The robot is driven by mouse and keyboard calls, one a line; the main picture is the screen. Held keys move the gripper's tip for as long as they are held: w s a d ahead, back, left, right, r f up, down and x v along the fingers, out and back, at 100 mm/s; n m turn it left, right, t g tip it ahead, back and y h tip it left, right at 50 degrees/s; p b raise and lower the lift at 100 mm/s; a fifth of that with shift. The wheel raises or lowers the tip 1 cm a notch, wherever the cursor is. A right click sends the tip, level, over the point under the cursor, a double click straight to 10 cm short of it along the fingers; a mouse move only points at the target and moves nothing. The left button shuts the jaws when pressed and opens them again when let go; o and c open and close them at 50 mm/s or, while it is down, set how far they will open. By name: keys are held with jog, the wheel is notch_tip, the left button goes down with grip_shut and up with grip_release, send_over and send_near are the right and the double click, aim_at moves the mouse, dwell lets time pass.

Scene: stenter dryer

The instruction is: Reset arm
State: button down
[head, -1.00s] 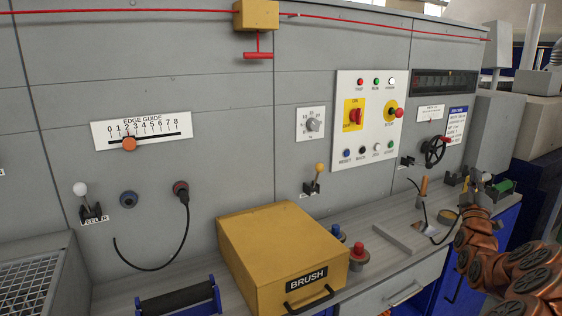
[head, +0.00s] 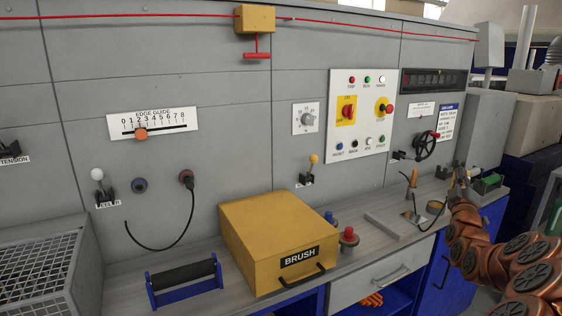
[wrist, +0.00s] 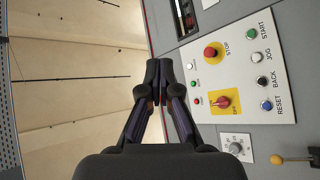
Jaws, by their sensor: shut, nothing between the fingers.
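My gripper (wrist: 158,75) shows in the wrist view with its two fingers together and nothing between them. In that view it stands in front of the grey machine panel, left of the white control plate (wrist: 245,75). The control plate also shows in the head view (head: 372,140), upright on the panel, clear of the arm.
A yellow BRUSH box (head: 265,230) and a black roller on a blue stand (head: 184,275) are on the bench. A black handwheel (head: 425,146) and a soldering-iron-like tool (head: 412,183) are near my arm. A red cord (head: 130,18) runs along the top.

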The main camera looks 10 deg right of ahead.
jog(key=w+a+f+g+y, duration=0.15)
jog(key=a+y, duration=0.25)
jog(key=a, duration=0.5)
jog(key=w+a+f+n+g+y, duration=0.1)
jog(key=w+a+f+y, duration=0.15)
jog(key=a, duration=0.65)
jog(key=w+a+f+g+y, duration=0.15)
jog(key=a+y, duration=0.25)
jog(key=a, duration=0.6)
jog(key=s+a+f+g+y, duration=0.3)
jog(key=s+a+f+g, duration=0.3)
jog(key=s+a, duration=0.65)
jog(key=s+a+f+m+g, duration=0.1)
jog(key=s+a+f+g, duration=0.2)
jog(key=s, duration=1)
jog(key=s+a+f+m+g, duration=0.2)
jog(key=s+a+g, duration=0.15)
jog(key=s, duration=0.85)
jog(key=s+a+f+m+g, duration=0.15)
jog(key=s+g, duration=0.25)
jog(key=s, duration=0.9)
notch_tip(320, 180, down, 12)
jog(key=g+b, duration=0.1)
jog(key=b, duration=0.9)
jog(key=s+a+p+v, duration=0.1)
jog(key=s+p+v, duration=0.2)
jog(key=p+v, duration=1)
notch_tip(320, 180, up, 2)
jog(key=shift+w+r+t+h, duration=0.15)
jog(key=shift+w+t+h, duration=0.2)
